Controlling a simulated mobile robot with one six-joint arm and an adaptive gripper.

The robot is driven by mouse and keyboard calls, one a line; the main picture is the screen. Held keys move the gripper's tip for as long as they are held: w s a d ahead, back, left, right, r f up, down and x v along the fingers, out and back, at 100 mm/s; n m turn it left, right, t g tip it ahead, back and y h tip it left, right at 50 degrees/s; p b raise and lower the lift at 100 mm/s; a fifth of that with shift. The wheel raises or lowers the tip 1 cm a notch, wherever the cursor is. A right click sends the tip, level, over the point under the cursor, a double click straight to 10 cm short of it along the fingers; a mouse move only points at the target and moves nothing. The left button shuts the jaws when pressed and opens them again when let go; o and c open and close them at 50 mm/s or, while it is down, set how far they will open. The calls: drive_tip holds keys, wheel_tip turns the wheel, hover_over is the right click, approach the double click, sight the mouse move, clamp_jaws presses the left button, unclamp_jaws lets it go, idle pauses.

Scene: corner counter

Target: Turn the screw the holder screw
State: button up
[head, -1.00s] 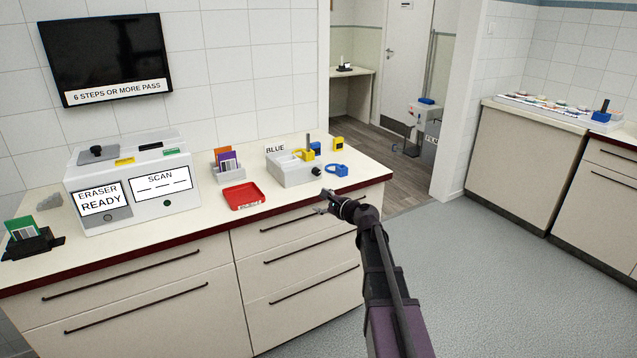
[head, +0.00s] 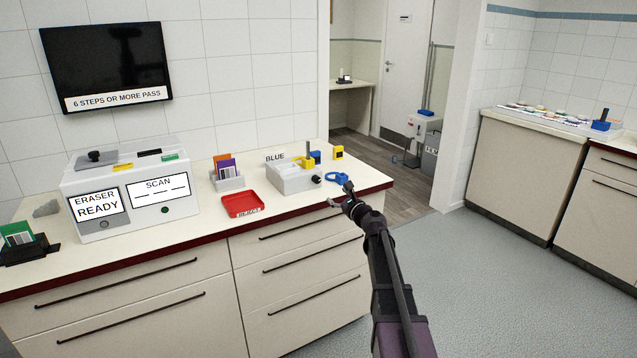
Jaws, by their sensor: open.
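The holder is a white box (head: 288,180) on the corner counter, with a sign reading BLUE behind it. A small black knob (head: 317,179), which looks like the holder screw, sticks out at its right end. A yellow clamp-like part (head: 303,162) with a dark upright post sits on the box. My gripper (head: 336,198) is open and looks empty, just in front of and below the knob in the picture. It appears apart from the knob; the exact gap is hard to tell.
A blue ring-shaped part (head: 340,179) lies right of the knob, close behind my gripper. A yellow block (head: 338,152) and a blue block (head: 316,156) stand farther back. A red tray (head: 243,204) and card rack (head: 228,183) are left. The counter's front edge is below my gripper.

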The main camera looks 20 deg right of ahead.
sight(318, 180)
drive_tip(key=x, duration=1.3)
clamp_jaws()
